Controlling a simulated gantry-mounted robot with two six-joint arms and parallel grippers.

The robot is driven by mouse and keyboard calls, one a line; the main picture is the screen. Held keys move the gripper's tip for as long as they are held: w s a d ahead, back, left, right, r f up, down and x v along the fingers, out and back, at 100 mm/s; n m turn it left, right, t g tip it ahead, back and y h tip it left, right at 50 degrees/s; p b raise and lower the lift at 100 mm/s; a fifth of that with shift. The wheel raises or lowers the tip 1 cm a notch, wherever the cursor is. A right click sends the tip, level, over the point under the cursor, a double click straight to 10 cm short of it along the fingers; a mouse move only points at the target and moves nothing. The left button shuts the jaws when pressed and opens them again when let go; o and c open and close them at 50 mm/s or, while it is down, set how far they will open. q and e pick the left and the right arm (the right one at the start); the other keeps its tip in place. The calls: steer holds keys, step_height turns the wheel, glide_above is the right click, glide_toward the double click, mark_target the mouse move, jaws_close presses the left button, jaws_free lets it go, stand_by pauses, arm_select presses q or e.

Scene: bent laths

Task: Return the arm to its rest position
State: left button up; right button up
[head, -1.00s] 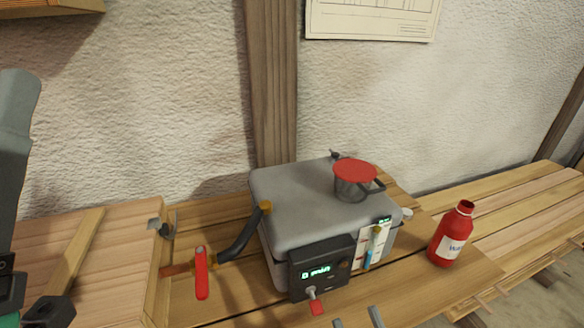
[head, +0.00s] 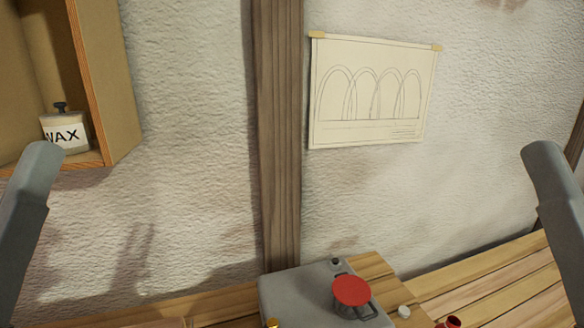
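A grey arm link of mine (head: 22,225) rises at the left edge of the head view. Another grey link of mine (head: 567,225) rises at the right edge. Both grippers are outside the frame, so their fingers and anything in them are hidden. No lath is visible.
Part of a red bottle (head: 452,323) shows at the bottom edge. A wall cabinet (head: 122,90) at upper left holds a wax container (head: 65,133). An arch drawing (head: 370,92) hangs on the wall.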

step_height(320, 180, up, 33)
steer(key=p, duration=3)
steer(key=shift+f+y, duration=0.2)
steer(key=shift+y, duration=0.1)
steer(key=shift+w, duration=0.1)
